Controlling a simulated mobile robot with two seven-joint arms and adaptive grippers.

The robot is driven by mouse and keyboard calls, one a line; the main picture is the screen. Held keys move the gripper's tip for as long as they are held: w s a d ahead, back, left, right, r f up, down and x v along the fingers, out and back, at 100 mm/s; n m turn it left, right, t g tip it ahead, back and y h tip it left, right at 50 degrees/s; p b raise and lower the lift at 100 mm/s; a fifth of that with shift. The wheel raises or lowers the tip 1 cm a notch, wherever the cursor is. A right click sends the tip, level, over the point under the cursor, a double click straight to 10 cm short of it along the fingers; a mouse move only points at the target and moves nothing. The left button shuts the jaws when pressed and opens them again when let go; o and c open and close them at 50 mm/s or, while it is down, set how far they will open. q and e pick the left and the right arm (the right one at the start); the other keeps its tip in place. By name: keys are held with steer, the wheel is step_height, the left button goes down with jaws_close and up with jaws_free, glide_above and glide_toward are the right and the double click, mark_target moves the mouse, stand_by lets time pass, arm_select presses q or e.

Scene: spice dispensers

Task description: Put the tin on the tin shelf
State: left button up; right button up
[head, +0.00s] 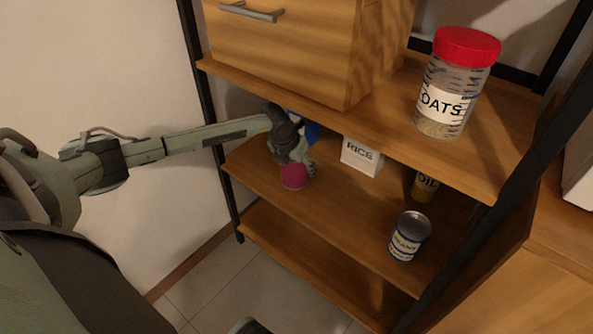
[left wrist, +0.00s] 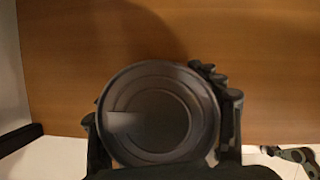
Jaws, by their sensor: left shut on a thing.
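My left gripper (head: 292,152) reaches in from the left over the middle shelf (head: 345,212). It is shut on a magenta tin (head: 293,177), low at the left part of that shelf. In the left wrist view the round grey metal top of the tin (left wrist: 158,112) sits between the two fingers, with wood beyond it. I cannot tell whether its base touches the shelf. Another tin (head: 408,238), with a blue and white label, stands upright at the right front of the same shelf.
A white RICE box (head: 361,156) and an OIL bottle (head: 424,187) stand further back on the middle shelf. A blue item (head: 312,132) is partly hidden behind my gripper. Above are a wooden drawer unit (head: 285,45) and a red-lidded OATS jar (head: 455,85). The shelf's middle front is clear.

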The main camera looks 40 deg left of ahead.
arm_select(q)
steer(key=shift+s+f, duration=0.15)
steer(key=shift+f, duration=0.5)
arm_select(e)
steer(key=shift+s+f, duration=0.1)
steer(key=shift+f, duration=0.05)
arm_select(q)
steer(key=o, duration=1.1)
steer(key=shift+s+f, duration=0.1)
steer(key=o, duration=0.6)
steer(key=shift+c, duration=0.2)
arm_select(e)
steer(key=shift+s+f, duration=0.15)
steer(key=shift+s, duration=0.05)
